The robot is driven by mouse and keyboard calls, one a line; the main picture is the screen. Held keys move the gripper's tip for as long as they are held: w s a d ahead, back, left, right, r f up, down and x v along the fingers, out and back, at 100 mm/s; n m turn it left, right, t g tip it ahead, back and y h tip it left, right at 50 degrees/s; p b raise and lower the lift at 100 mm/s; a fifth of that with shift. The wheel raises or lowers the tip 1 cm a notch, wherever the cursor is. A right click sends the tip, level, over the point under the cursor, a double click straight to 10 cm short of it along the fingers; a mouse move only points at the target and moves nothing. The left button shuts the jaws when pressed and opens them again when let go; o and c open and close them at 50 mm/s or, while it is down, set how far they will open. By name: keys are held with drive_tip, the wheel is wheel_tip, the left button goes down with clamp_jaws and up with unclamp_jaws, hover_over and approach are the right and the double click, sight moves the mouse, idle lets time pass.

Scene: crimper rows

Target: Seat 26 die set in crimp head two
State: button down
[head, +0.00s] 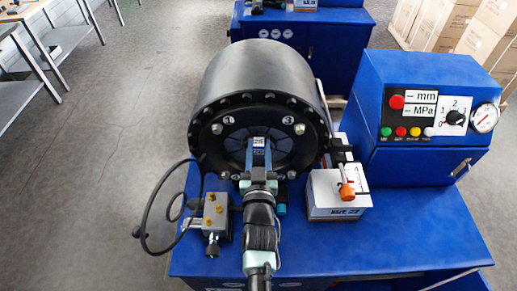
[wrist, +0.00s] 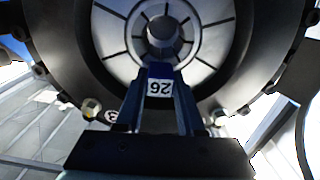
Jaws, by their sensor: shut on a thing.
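My gripper (head: 258,166) is shut on a blue die set (wrist: 160,73) with a white label reading 26, upside down in the wrist view. The gripper also shows in the wrist view (wrist: 158,108), a finger on each side of the label. The die set is in front of the crimp head (head: 262,85), a large black drum with a bolted ring face. In the wrist view, pale wedge segments (wrist: 115,30) surround a dark round centre (wrist: 162,32) just beyond the die set. I cannot tell whether the die set touches the segments. Its far end is hidden.
A blue control box (head: 425,110) with buttons and a gauge stands right of the head. A white box (head: 325,203) with an orange-knobbed lever (head: 346,191) and a metal valve block with a hose (head: 213,215) flank my arm. Another blue machine (head: 305,42) stands behind.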

drive_tip(key=shift+w+r, duration=0.55)
drive_tip(key=c, duration=0.8)
unclamp_jaws()
drive_tip(key=o, duration=0.4)
drive_tip(key=shift+s+f, duration=0.2)
drive_tip(key=shift+c, duration=0.2)
drive_tip(key=shift+s+f, duration=0.1)
drive_tip(key=shift+f, duration=0.55)
drive_tip(key=shift+s+r+b, duration=0.1)
drive_tip(key=shift+s+b, duration=0.55)
drive_tip(key=shift+s, duration=0.6)
drive_tip(key=shift+s+b, duration=0.75)
drive_tip(key=shift+b, duration=0.45)
drive_tip(key=s+b, duration=0.4)
drive_tip(key=s, duration=0.4)
drive_tip(key=shift+s+r+b, duration=0.35)
